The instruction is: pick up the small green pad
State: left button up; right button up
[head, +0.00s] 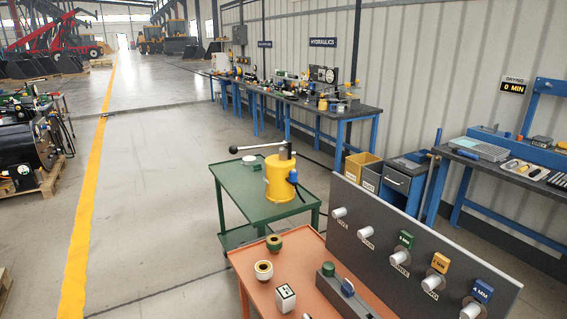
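Several green things are in the head view, and I cannot tell for certain which is the small green pad. A small green round piece (328,269) sits on the end of a grey block on the orange table (255,258). A green tag (405,240) is at a peg on the dark upright panel (372,222). Neither of my grippers is in view.
The panel also has a yellow tag (440,263) and a blue tag (482,291). A green cart (235,188) with a yellow pump (280,178) stands behind.

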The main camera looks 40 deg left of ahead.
aim_at(256, 167)
jog(key=u, duration=1.35)
